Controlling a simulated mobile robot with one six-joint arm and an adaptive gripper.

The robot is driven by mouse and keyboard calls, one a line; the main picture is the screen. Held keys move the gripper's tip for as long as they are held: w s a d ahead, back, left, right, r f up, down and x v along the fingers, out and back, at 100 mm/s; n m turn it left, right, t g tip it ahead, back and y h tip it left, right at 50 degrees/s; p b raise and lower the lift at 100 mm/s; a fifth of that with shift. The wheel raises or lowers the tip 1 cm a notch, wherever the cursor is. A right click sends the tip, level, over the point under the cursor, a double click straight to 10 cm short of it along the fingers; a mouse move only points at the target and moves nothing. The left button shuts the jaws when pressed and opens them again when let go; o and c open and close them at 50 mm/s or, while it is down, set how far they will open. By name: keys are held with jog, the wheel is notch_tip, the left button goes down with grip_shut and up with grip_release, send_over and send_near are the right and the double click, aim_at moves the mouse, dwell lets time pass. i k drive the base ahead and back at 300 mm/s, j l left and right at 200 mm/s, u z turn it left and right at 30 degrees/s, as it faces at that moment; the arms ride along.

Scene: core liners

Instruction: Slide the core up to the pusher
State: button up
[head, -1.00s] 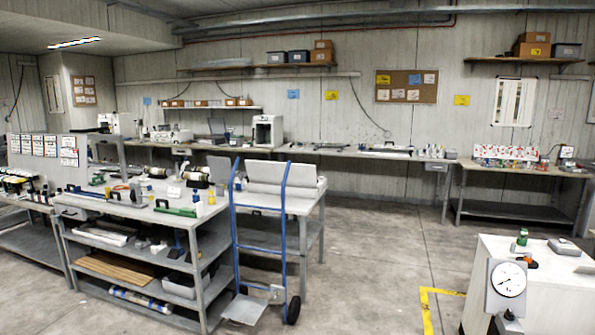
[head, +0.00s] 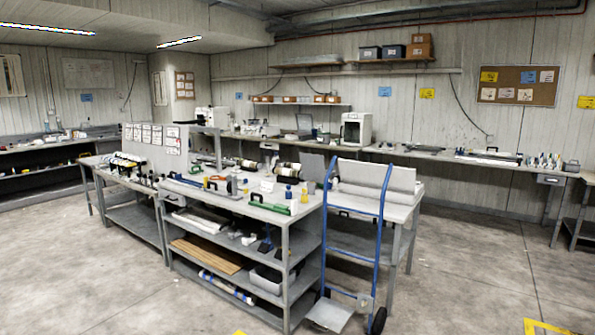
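Two dark cylinders with pale ends, possibly cores or liners, lie at the back of the middle workbench (head: 312,205): one on the left (head: 249,164) and one on the right (head: 287,168). They are too small to tell whether either is the task's core. I cannot pick out the pusher. A wrapped tube (head: 226,287) lies on the bench's low shelf. My gripper is not in view.
A blue hand truck (head: 381,240) stands against the right end of the middle bench. A green-handled tool (head: 270,207) lies near the bench's front edge. A long bench (head: 440,172) runs along the back wall. The floor (head: 465,265) is open at right and front left.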

aim_at(296, 166)
jog(key=i+l+z, duration=0.35)
jog(key=i+z, duration=0.7)
jog(key=i, duration=0.2)
jog(key=i+z, duration=0.2)
jog(key=i, duration=1.75)
jog(key=i+u, duration=0.1)
jog(key=i, duration=0.85)
jog(key=i+l, duration=0.15)
jog(key=i, duration=1.85)
jog(key=i+j, duration=0.1)
jog(key=i, duration=0.85)
jog(key=i+u, duration=0.3)
jog(key=i, duration=0.15)
jog(key=i+l+u, duration=0.1)
jog(key=i+u, duration=0.2)
jog(key=i, duration=0.15)
jog(key=i+l+u, duration=0.2)
jog(key=i+u, duration=0.15)
jog(key=i+l+u, duration=0.3)
jog(key=i, duration=0.2)
jog(key=i+j+u, duration=0.5)
jog(key=i+u, duration=1.15)
jog(key=i, duration=1.9)
